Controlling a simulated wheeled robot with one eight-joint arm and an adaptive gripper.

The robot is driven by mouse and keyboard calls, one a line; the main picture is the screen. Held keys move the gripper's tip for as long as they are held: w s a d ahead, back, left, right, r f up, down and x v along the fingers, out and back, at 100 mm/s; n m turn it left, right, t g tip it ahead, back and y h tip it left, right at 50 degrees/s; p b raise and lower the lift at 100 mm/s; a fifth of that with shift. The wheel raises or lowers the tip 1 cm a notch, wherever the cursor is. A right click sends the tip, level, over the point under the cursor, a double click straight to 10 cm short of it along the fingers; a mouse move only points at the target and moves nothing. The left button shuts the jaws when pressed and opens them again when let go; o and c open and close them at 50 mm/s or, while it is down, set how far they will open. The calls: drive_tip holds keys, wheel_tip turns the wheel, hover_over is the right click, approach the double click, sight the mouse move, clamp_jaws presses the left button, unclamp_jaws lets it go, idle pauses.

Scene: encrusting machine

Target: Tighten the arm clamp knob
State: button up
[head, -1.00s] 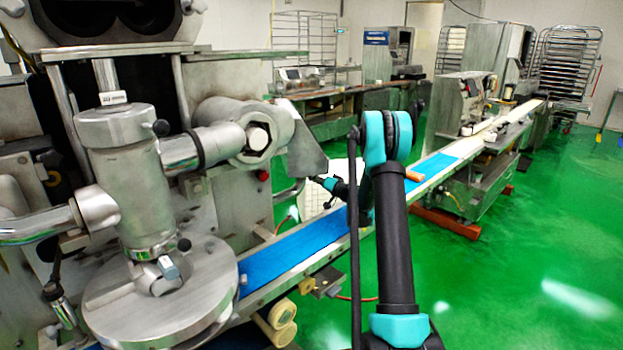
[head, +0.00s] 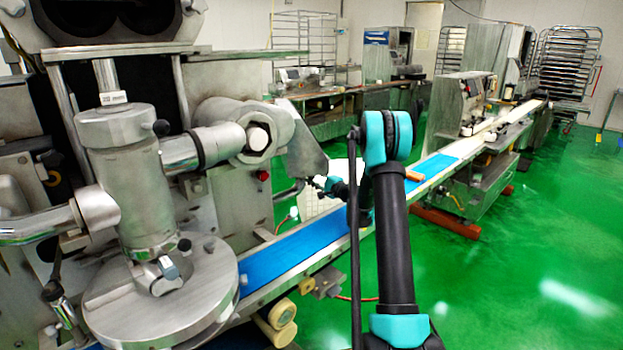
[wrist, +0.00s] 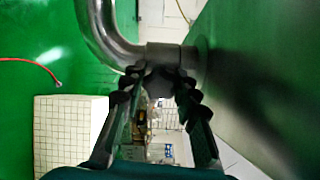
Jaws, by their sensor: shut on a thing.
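My gripper (head: 318,183) is at the end of a bent metal bar (head: 290,191), beside the large machine in the head view. In the wrist view, the two dark ridged fingers of my gripper (wrist: 159,84) close around a dark rounded knob (wrist: 160,79). It sits just below a grey collar (wrist: 165,55) on the curved metal bar (wrist: 103,30). The fingers touch its sides and hide part of it, so its shape is unclear. The knob is too small to make out in the head view.
A large grey panel (wrist: 265,75) is close on the right in the wrist view. A white tiled block (wrist: 70,135) is at lower left there. In the head view, a blue conveyor belt (head: 285,252) runs below my gripper. Open green floor (head: 530,250) lies to the right.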

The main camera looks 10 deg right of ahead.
drive_tip(key=m, duration=1.2)
idle(0.5)
drive_tip(key=o, duration=1.2)
drive_tip(key=v, duration=1.2)
